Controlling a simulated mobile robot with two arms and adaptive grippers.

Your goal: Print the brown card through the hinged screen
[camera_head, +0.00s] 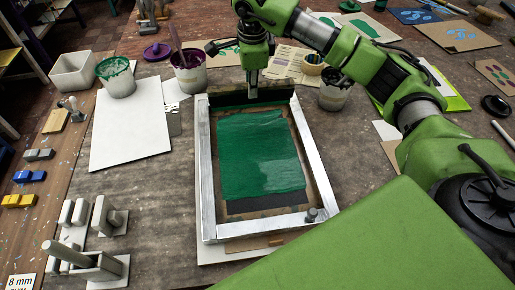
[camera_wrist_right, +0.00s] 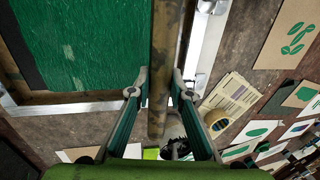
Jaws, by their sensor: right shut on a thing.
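The hinged screen lies flat on the table in the head view, with a pale metal frame (camera_head: 207,190) around its mesh. Green ink (camera_head: 262,150) covers most of the mesh, with a dark bare strip at the near end. A brown card edge (camera_head: 254,242) shows under the near side of the frame; the rest is hidden. My right gripper (camera_head: 253,82) is over the far end of the screen. In the right wrist view its fingers (camera_wrist_right: 161,92) are shut on a stained wooden squeegee bar (camera_wrist_right: 163,50). My left gripper is not in view.
Ink pots (camera_head: 117,78) and (camera_head: 189,70) stand at the back left, beside a white board (camera_head: 130,130). Grey clamp-like parts (camera_head: 95,255) stand at the front left. Printed cards (camera_head: 460,36) lie at the back right. Bare table shows left of the screen.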

